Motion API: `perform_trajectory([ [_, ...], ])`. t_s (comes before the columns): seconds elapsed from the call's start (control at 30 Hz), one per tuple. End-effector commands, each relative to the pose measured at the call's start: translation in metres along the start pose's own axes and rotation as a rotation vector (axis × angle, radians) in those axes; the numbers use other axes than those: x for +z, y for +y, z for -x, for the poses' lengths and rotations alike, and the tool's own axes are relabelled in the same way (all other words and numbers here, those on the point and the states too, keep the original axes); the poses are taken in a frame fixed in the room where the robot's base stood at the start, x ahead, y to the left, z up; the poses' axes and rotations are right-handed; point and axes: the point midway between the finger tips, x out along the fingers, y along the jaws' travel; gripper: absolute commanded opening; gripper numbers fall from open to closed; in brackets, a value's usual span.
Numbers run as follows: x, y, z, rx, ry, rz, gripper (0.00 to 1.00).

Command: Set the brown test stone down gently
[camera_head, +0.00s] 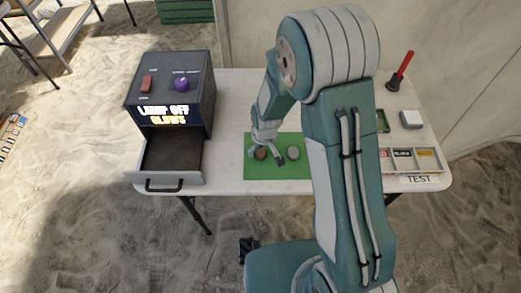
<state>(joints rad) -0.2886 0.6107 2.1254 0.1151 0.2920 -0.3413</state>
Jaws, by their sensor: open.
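The brown stone (261,153) sits on the green mat (262,172) on the table. My gripper (268,154) is open, low over the mat, with one finger close beside the brown stone. I cannot tell whether that finger touches it. A grey stone (293,153) lies on the mat to the right of my gripper, apart from it. My arm hides the right part of the mat.
A dark box (172,95) with a red switch, purple knob and lit sign stands at left, its drawer (172,154) open and empty. At right are a labelled tray (412,160), a white block (411,119) and a red-handled tool (400,72).

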Motion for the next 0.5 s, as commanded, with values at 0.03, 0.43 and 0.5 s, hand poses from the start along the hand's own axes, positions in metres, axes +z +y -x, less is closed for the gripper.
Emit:
perform_trajectory([
  [0.03, -0.001, 0.0, 0.009, 0.001, 0.004, 0.0, 0.89],
  [0.43, -0.001, 0.0, 0.083, 0.002, 0.005, 0.001, 0.89],
  [0.5, -0.001, 0.0, 0.093, 0.002, 0.004, 0.001, 0.89],
])
